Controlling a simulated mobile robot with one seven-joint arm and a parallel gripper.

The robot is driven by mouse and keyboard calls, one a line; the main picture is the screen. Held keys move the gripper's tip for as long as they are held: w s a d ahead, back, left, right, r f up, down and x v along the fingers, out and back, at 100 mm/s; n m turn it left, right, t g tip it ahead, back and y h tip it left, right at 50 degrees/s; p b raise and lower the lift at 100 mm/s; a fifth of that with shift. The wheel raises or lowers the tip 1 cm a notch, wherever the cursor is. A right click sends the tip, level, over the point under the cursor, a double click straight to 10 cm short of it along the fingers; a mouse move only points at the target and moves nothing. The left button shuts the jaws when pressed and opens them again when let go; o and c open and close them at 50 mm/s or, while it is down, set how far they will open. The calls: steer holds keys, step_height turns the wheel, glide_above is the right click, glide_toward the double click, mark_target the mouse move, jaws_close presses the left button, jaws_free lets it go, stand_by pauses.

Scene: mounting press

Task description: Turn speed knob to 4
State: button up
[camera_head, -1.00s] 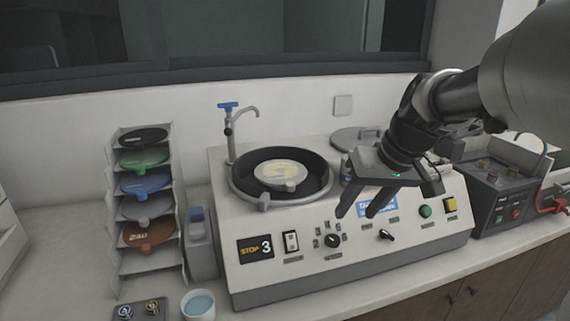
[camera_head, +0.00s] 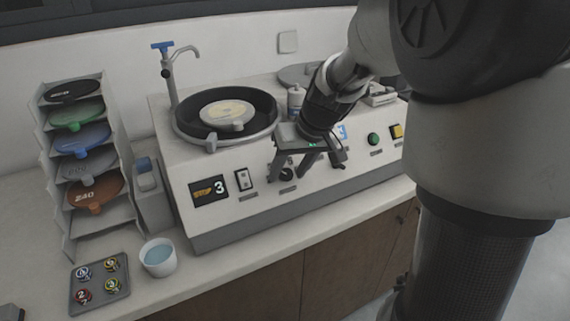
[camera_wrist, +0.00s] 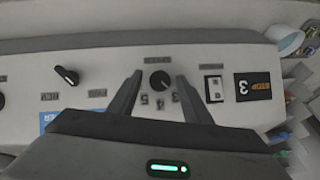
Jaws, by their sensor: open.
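The black speed knob (camera_head: 287,174) is on the sloped front panel of the polishing machine (camera_head: 225,215). In the wrist view the knob (camera_wrist: 160,80) sits between my two fingers, with small numbered marks around it. My gripper (camera_head: 284,177) is open, with one finger on either side of the knob; I cannot tell whether either finger touches it. It also shows in the wrist view (camera_wrist: 158,88). The display (camera_head: 209,190) reads STOP 3. In the wrist view the display (camera_wrist: 259,87) appears upside down.
A rocker switch (camera_head: 243,179) lies between display and knob. Another black knob (camera_wrist: 66,75) is beyond my other finger. Green (camera_head: 373,139) and yellow (camera_head: 396,131) buttons are to the right. A disc rack (camera_head: 88,150), cup (camera_head: 158,258) and small tray (camera_head: 100,284) stand left.

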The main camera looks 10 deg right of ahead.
steer(key=c, duration=1.1)
steer(key=shift+o, duration=0.2)
steer(key=shift+d, duration=0.1)
steer(key=m+y+b, duration=0.2)
steer(key=m+b, duration=0.1)
steer(key=shift+d+f, duration=0.15)
steer(key=shift+f, duration=0.05)
steer(key=m+y+b, duration=0.2)
steer(key=m, duration=0.1)
steer(key=shift+d+m+t+b, duration=0.2)
steer(key=shift+m+t+b, duration=0.15)
steer(key=shift+m+t, duration=0.05)
steer(key=shift+y, duration=0.3)
steer(key=o, duration=1.1)
steer(key=shift+c, duration=0.2)
steer(key=shift+r, duration=0.1)
